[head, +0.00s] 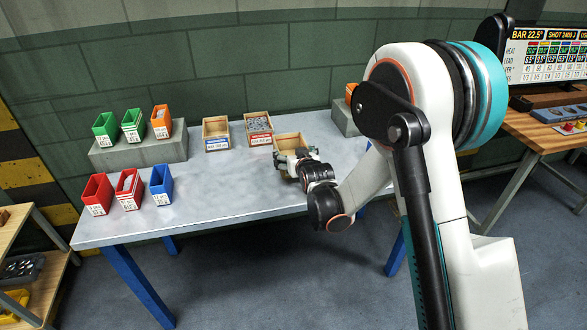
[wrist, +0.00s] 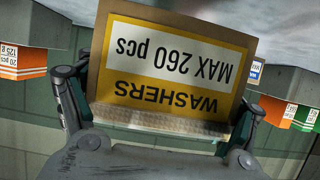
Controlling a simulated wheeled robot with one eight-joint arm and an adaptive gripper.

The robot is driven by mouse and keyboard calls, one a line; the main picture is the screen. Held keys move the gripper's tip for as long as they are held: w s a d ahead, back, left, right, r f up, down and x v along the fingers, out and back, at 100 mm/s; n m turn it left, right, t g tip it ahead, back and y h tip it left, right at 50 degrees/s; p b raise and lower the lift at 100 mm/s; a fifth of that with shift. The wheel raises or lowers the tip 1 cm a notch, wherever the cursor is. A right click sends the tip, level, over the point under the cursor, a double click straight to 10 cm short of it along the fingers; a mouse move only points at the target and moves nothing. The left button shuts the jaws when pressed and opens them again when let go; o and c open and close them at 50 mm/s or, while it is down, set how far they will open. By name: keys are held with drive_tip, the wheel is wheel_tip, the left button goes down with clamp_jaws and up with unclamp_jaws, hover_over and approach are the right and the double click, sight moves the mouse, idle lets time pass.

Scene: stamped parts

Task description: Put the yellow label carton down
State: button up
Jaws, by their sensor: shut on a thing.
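The yellow label carton (head: 289,138) is a tan open-topped box near the right part of the grey table (head: 240,193), upright in the head view. My gripper (head: 297,160) is shut on its near side. In the wrist view, the carton's yellow label (wrist: 175,72) reads "WASHERS MAX 260 pcs" upside down, with my gripper's fingers (wrist: 158,112) on both sides of it. My gripper hides the carton's lower front in the head view, so I cannot tell whether its base touches the table.
A blue-labelled carton (head: 216,139) and a red-labelled carton (head: 259,139) stand left of the held one. Green and orange bins sit on a grey block (head: 140,154); red bins (head: 96,195) and a blue bin (head: 161,186) stand before it. Another block (head: 343,120) stands right. The front middle is clear.

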drive_tip(key=shift+f+b, duration=0.75)
drive_tip(key=shift+f, duration=1.25)
drive_tip(key=shift+f, duration=0.15)
drive_tip(key=o, duration=0.9)
